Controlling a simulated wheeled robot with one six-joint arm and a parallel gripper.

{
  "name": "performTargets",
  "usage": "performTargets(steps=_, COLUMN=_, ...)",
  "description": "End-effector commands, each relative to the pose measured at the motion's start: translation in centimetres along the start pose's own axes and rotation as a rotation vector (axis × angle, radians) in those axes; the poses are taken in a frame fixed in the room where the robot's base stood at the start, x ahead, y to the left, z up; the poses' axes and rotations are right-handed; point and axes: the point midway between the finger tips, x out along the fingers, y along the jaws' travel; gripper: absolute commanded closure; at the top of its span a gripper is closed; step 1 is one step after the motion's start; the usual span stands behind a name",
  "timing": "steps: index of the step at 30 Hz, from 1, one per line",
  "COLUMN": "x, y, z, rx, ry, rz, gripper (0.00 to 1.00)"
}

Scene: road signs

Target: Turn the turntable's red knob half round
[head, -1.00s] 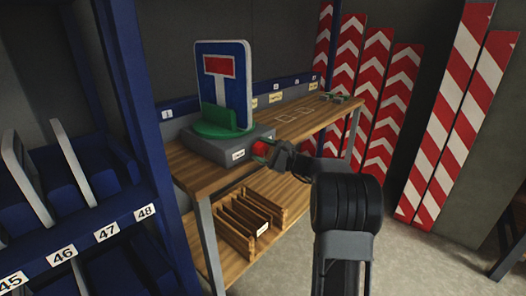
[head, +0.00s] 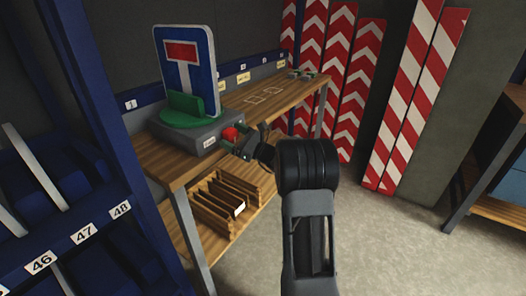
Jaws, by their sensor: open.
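The turntable (head: 190,138) is a grey box with a green disc on top, at the left end of the wooden workbench. A blue sign (head: 185,75) with a white T and red bar stands upright in the green holder (head: 186,106) on the disc. The red knob (head: 230,134) sticks out of the box's right side. My gripper (head: 243,141) is open right at the knob, reaching from the right. The picture is too small to tell whether the fingers touch the knob or stand just off it.
A wooden rack (head: 222,205) sits on the bench's lower shelf. Blue shelving (head: 90,200) stands close on the left. Striped red-and-white boards (head: 415,100) lean on the back wall. Small green-grey parts (head: 302,75) lie at the bench's far end.

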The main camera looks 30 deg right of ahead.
Motion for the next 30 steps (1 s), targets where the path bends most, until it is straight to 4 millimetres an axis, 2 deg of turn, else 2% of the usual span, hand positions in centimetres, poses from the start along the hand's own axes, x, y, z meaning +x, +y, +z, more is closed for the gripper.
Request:
performTargets(steps=1, x=0.4, y=-0.2, z=0.9, rx=0.096, ry=-0.006, rz=-0.037, gripper=0.20)
performTargets(steps=6, x=0.4, y=-0.3, z=0.9, rx=0.392, ry=-0.034, rz=-0.158, gripper=0.20)
performTargets(steps=8, x=-1.5, y=-0.1, z=0.0, rx=0.386, ry=-0.034, rz=-0.161, gripper=0.20)
performTargets(steps=21, x=-10.4, y=1.4, z=0.0, rx=0.377, ry=-0.035, rz=-0.157, gripper=0.20)
performTargets(steps=27, x=-13.3, y=1.9, z=-0.1, rx=0.377, ry=-0.034, rz=-0.156, gripper=0.20)
performTargets(steps=30, x=-13.6, y=1.8, z=-0.6, rx=0.354, ry=-0.002, rz=-0.158, gripper=0.20)
